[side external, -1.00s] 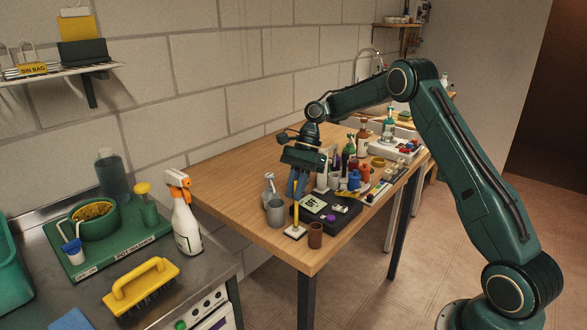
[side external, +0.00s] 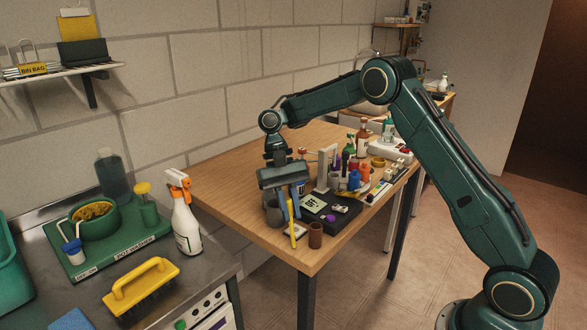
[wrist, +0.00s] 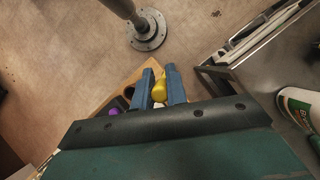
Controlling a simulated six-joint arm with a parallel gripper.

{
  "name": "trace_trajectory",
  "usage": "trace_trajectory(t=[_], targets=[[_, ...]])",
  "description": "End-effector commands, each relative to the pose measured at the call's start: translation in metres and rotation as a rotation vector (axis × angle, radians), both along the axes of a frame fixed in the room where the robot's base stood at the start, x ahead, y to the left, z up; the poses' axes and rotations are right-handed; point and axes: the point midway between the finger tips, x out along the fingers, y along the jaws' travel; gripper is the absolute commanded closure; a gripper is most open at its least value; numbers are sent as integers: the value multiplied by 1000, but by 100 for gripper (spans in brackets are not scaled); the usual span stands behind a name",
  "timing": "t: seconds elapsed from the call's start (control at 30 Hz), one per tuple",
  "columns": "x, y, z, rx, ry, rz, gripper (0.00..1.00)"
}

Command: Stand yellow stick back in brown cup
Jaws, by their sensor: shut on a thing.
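The yellow stick (side external: 293,238) is near the front corner of the wooden table, with its lower part showing below my fingers. My gripper (side external: 290,215) points down and is shut on it. In the wrist view the stick's yellow end (wrist: 160,88) shows between my two blue fingers (wrist: 161,91). The brown cup (side external: 315,235) stands upright just right of the stick, apart from my fingers. The stick's upper part is hidden by my gripper in the side view. I cannot tell whether its foot touches the small white base there.
A grey cup (side external: 273,217) stands close on the left, partly behind my gripper. A black tray (side external: 343,215) with a purple piece lies to the right. Bottles and small items crowd the table behind it. The table's front edge is close to the brown cup.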

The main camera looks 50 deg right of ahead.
Motion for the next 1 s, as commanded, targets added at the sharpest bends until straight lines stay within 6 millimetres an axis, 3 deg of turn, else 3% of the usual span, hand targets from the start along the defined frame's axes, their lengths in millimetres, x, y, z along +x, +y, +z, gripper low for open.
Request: trace_trajectory(t=[0.37, 0.57, 0.77, 1.0], targets=[[-3, 2, 1, 0, 0, 38, 100], [-4, -3, 6, -7, -12, -42, 100], [-8, -19, 18, -28, -44, -285, 100], [-14, -46, 38, -53, -85, -697, 100]])
